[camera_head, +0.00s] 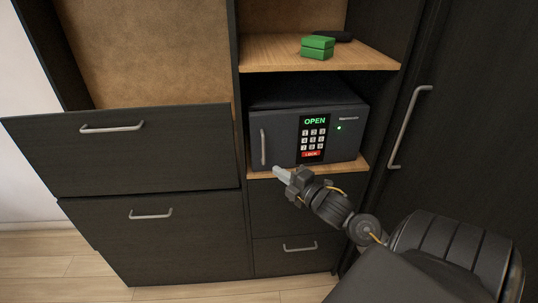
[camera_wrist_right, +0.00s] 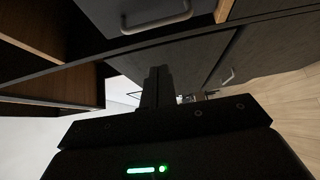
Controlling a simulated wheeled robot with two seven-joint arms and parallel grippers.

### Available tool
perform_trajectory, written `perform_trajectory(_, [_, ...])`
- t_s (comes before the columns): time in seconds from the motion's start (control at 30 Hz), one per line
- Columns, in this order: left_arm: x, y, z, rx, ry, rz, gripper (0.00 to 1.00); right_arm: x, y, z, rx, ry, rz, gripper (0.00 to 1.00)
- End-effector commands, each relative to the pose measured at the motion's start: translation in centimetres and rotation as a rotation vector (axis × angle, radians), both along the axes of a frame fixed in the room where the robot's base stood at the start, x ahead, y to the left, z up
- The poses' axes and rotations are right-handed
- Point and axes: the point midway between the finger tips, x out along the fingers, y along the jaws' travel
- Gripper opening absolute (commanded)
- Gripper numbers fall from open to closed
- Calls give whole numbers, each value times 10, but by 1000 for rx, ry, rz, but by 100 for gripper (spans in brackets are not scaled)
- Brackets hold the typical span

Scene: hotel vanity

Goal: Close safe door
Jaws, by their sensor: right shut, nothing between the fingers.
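The dark grey safe (camera_head: 345,146) sits in a cabinet niche on a wooden shelf. Its front door carries a vertical silver handle (camera_head: 263,147) at the left and a keypad (camera_head: 313,135) with a green OPEN display and a red LOCK key. The door face looks close to the safe body; I cannot tell whether a gap is left. My right gripper (camera_head: 282,174) is shut and empty, just in front of and below the door's lower edge. Its fingers (camera_wrist_right: 158,88) also show in the right wrist view. My left gripper is out of view.
Green boxes (camera_head: 317,47) and a dark object lie on the shelf above. Dark drawers with silver handles (camera_head: 112,128) stand at the left, and more drawers (camera_head: 300,247) below the safe. A tall door with a long handle (camera_head: 408,127) is at the right. Wooden floor (camera_head: 50,267) shows at lower left.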

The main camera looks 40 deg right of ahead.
Motion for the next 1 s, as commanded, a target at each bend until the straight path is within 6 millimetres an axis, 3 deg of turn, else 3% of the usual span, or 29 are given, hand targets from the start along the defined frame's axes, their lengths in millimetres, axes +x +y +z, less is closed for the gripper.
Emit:
perform_trajectory(0.2, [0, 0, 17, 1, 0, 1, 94, 47, 0, 4, 4, -2, -1, 0])
perform_trajectory(0.4, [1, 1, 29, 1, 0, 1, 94, 71, -15, 2, 1, 1, -1, 0])
perform_trajectory(0.6, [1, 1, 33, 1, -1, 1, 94, 81, -25, 0, 0, 0, 0, 0])
perform_trajectory(1.0, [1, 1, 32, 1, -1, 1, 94, 83, -28, -1, 0, 0, -2, 0])
